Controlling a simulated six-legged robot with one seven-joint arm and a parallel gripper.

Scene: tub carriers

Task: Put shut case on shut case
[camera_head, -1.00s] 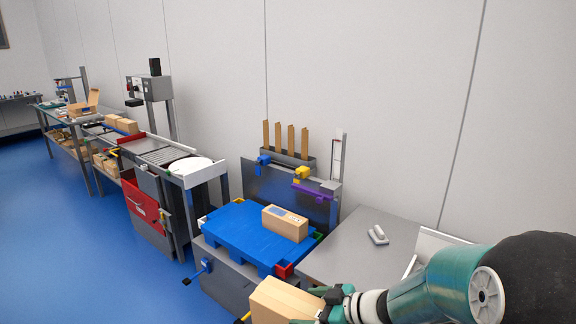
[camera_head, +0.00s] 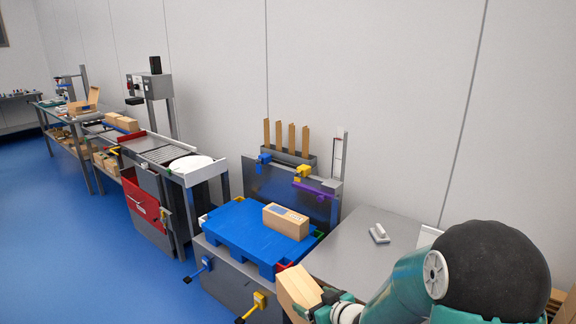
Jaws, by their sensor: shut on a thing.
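One shut cardboard case (camera_head: 286,222) lies on the blue pallet (camera_head: 240,228), near its right back side, with a printed label on top. My gripper (camera_head: 326,303) is shut on another shut case (camera_head: 296,289). That held case is tilted and sits in front of the pallet's right front corner, lower in the picture than the case on the pallet. The two cases are apart. My gripper's fingertips are partly hidden by the held case and my wrist.
A grey table (camera_head: 352,248) with a white-handled tool (camera_head: 379,233) stands right of the pallet. Behind the pallet is a dark panel with purple and yellow clamps (camera_head: 303,170) and upright cardboard strips. A roller conveyor (camera_head: 165,152) stands to the left. The pallet's left half is bare.

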